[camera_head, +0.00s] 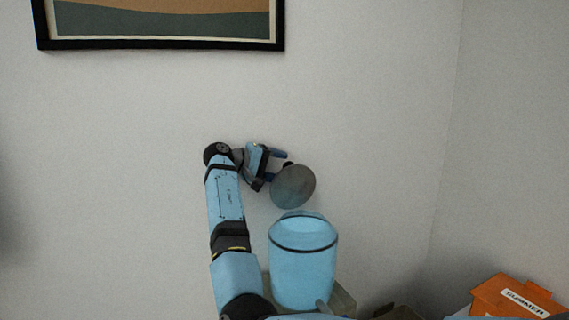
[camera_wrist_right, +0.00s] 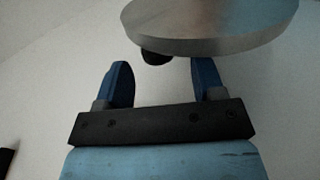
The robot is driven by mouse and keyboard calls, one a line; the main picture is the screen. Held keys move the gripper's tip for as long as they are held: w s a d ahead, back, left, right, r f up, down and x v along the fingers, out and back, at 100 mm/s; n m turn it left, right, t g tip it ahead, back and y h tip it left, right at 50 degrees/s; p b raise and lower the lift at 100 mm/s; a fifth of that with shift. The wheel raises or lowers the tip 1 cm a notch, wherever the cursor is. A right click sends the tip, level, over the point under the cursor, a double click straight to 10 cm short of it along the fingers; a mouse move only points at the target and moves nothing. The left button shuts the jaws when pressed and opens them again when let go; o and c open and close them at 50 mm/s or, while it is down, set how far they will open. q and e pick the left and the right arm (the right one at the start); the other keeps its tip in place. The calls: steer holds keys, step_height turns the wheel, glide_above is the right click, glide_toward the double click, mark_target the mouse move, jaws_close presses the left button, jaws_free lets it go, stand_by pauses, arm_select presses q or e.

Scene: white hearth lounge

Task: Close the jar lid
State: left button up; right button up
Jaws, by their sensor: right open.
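The jar (camera_head: 302,262) is a light blue, see-through cylinder with a dark band below its rim, standing upright at lower centre in the head view. Its round grey lid (camera_head: 294,187) is raised and tilted up above the far side of the rim, so the jar stands open. The lid also fills the top of the right wrist view (camera_wrist_right: 215,28), with a small dark knob (camera_wrist_right: 157,58) at its edge. My right gripper (camera_head: 273,168) is open and empty, just left of the lid. In the wrist view its two blue fingers (camera_wrist_right: 162,82) are apart, with the knob beyond the gap between them.
The jar stands on a pale surface (camera_head: 343,301), mostly hidden. An orange box with a "SUMMER" label (camera_head: 515,300) is at lower right. A bare wall is behind, with a framed picture (camera_head: 160,44) hung above. The space right of the jar and lid is clear.

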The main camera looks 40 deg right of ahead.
steer(key=shift+x, duration=1.1)
steer(key=shift+s+d, duration=0.1)
steer(key=shift+d, duration=0.2)
steer(key=shift+c, duration=0.4)
jaws_close()
steer(key=shift+s, duration=0.1)
